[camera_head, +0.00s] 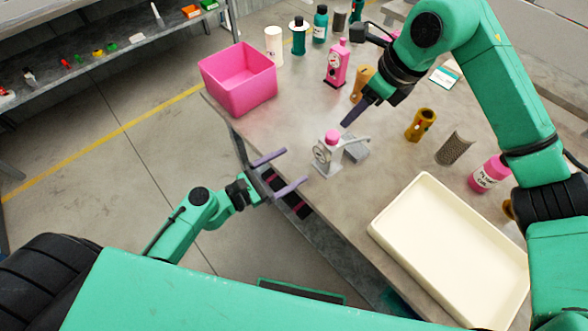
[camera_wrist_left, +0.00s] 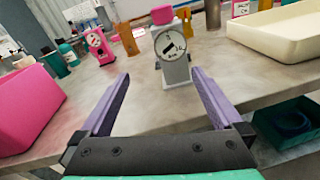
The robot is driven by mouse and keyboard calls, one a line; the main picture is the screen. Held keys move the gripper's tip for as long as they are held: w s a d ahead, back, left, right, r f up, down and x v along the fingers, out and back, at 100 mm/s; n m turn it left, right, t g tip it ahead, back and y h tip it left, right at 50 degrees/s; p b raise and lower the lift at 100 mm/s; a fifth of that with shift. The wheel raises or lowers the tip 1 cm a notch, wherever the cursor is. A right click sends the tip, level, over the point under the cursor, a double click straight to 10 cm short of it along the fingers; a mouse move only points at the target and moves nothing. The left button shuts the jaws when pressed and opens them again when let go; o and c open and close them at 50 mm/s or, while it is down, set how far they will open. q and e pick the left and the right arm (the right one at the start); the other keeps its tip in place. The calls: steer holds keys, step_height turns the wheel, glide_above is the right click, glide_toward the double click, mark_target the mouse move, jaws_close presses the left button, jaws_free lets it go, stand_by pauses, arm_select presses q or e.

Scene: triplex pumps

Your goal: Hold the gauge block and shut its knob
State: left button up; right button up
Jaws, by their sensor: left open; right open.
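The gauge block (camera_head: 325,157) is a pale grey block with a round dial on its front and a pink knob (camera_head: 333,137) on top. It stands upright on the table near the edge. In the left wrist view the gauge block (camera_wrist_left: 175,72) is ahead, between the lines of my fingers, its pink knob (camera_wrist_left: 162,15) near the top edge. My left gripper (camera_head: 296,167) is open and empty, short of the block and not touching it. My right gripper (camera_head: 346,122) is above and beyond the block, apart from the knob; its fingers overlap in this view.
A cream tray (camera_head: 379,232) lies to the right and a pink bin (camera_head: 270,84) at the back left. A pink gauge unit (camera_head: 337,66), an ochre part (camera_head: 421,125) and a mesh cylinder (camera_head: 455,148) stand around. The table between block and tray is clear.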

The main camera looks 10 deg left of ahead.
mark_target(338, 143)
arm_select(q)
steer(key=d+n, duration=0.1)
steer(key=s+d+r+n, duration=0.1)
steer(key=shift+d+r+t, duration=0.15)
steer(key=shift+d+t, duration=0.2)
steer(key=shift+t, duration=0.05)
steer(key=x, duration=1.4)
steer(key=shift+w, duration=0.1)
steer(key=shift+c, duration=0.3)
